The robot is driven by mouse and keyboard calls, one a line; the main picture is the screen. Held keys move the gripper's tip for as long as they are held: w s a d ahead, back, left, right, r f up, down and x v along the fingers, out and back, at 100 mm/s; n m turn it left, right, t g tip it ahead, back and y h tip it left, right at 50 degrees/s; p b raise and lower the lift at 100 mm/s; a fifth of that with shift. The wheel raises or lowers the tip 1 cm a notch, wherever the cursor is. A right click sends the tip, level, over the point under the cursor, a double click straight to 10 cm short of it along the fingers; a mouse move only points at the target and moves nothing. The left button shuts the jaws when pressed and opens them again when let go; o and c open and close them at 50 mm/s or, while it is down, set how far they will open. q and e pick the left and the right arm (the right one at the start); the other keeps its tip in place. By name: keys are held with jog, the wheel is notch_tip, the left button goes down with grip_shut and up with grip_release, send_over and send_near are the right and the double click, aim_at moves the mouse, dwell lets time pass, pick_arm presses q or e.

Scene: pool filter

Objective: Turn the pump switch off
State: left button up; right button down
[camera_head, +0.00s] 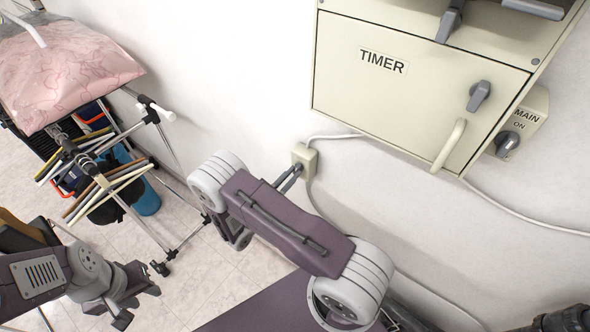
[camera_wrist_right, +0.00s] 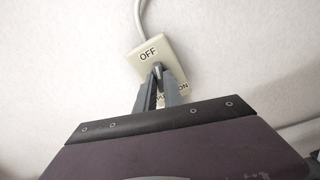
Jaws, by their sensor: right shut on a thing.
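The pump switch is a small cream box (camera_head: 305,157) on the white wall, with a cable running from it. In the right wrist view the box (camera_wrist_right: 152,52) shows an OFF label at its upper end and a partly hidden ON label at its lower end. My right gripper (camera_head: 297,168) is at the box; its fingers (camera_wrist_right: 160,78) are shut on the small grey switch lever (camera_wrist_right: 158,71), just below the OFF label. The fingers hide much of the lever and its base. My left gripper (camera_head: 136,306) is low at the left, apart from the switch, open and empty.
A cream TIMER cabinet (camera_head: 400,95) with a handle hangs at upper right, beside a MAIN switch box (camera_head: 522,122). Cables run along the wall. A rack (camera_head: 125,185) with poles and a pink bag (camera_head: 65,75) stand at left. Tiled floor (camera_head: 205,280) is partly clear.

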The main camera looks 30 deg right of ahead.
jog(key=shift+n, duration=1.1)
jog(key=c, duration=1.6)
grip_release()
jog(key=v, duration=0.6)
jog(key=shift+b, duration=0.3)
